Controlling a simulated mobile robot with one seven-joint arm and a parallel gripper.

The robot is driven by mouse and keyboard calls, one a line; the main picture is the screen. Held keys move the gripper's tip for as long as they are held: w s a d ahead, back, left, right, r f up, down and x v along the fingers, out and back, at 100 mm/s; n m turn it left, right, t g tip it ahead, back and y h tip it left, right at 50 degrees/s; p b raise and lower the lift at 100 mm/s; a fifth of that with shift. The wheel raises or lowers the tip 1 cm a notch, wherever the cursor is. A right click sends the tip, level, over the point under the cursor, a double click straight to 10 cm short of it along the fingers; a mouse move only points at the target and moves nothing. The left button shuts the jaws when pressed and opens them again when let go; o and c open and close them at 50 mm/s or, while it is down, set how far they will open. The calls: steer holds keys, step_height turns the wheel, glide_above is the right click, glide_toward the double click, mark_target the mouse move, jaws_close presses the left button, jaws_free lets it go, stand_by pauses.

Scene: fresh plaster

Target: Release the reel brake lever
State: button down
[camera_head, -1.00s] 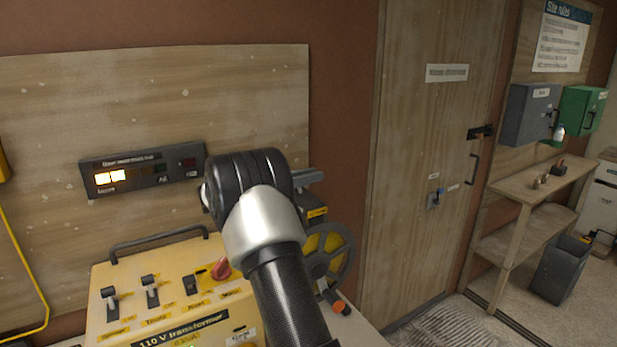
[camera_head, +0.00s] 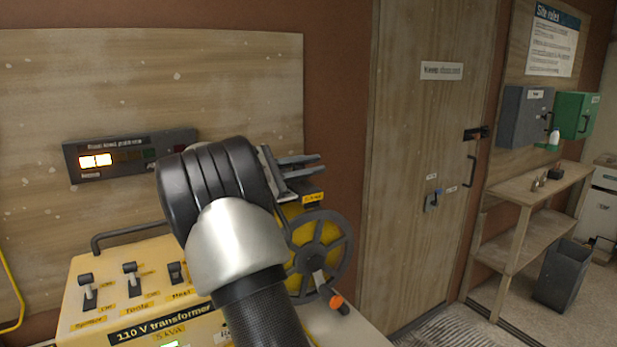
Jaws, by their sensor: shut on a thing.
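The cable reel (camera_head: 340,245) is a dark spoked wheel on a yellow drum, with an orange-tipped crank handle (camera_head: 337,302) at its lower right. A small yellow label (camera_head: 313,197) sits at its top. My gripper (camera_head: 300,168) is just above that label, its grey fingers pointing right. My black and silver wrist covers the rear of the gripper and the reel's left side. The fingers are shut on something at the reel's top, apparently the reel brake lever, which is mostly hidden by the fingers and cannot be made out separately.
A yellow 110 V transformer (camera_head: 75,318) with switches and a dark carry handle (camera_head: 150,226) stands left of my arm. A closed wooden door (camera_head: 405,150) and a shelf (camera_head: 530,185) are to the right.

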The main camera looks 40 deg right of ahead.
steer(key=shift+s+a+f+m+b, duration=0.1)
steer(key=shift+s+f+m+b, duration=0.15)
steer(key=shift+m+b, duration=0.7)
steer(key=shift+r, duration=0.1)
steer(key=c, duration=1.7)
jaws_free()
steer(key=shift+s, duration=0.1)
steer(key=shift+o, duration=0.2)
